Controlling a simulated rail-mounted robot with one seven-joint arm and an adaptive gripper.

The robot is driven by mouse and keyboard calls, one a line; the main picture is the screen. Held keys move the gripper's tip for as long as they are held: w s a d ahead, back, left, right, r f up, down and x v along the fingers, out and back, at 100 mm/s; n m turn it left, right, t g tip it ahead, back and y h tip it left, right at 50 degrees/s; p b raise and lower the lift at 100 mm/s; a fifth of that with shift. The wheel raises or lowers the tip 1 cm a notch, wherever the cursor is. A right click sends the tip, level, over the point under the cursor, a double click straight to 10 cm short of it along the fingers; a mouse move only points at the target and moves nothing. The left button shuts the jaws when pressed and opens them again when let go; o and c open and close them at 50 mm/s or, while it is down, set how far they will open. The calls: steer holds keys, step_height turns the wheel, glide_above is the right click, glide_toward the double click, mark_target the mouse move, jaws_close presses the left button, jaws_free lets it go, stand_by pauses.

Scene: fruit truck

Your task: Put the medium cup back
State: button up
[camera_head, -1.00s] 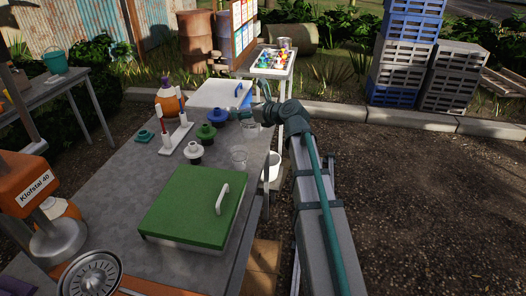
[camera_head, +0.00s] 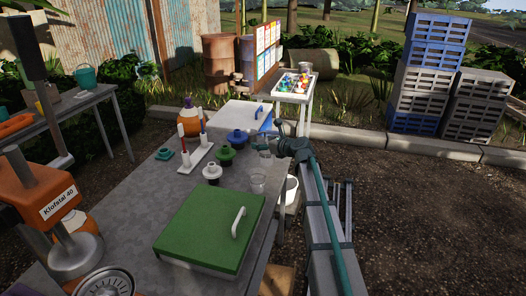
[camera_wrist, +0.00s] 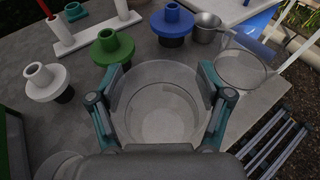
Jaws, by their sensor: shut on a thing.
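My gripper (camera_wrist: 163,82) is shut around a clear cup (camera_wrist: 160,112), with one finger on each side of its wall. In the head view this cup (camera_head: 265,154) stands upright beside the blue flanged piece, near the right table edge. My gripper (camera_head: 274,147) is small and partly hidden there. I cannot tell whether the cup touches the table. A second clear cup (camera_head: 258,183) stands nearer the front, behind the green lid. Another clear cup (camera_wrist: 240,68) stands beyond my gripper to the right in the wrist view.
White (camera_wrist: 47,80), green (camera_wrist: 113,46) and blue (camera_wrist: 172,22) flanged pieces stand close by. A metal cup (camera_wrist: 207,27) is beyond. A green-lidded box (camera_head: 212,230) fills the table's front. Ground lies beyond the right edge.

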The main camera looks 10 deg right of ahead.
steer(key=shift+w+f, duration=0.35)
steer(key=shift+f, duration=0.05)
steer(key=shift+w+f, duration=0.2)
steer(key=shift+f, duration=1.55)
steer(key=shift+f, duration=0.15)
steer(key=o, duration=1.4)
steer(key=shift+c, duration=0.2)
steer(key=v, duration=1.2)
steer(key=shift+r, duration=0.25)
steer(key=shift+f, duration=0.1)
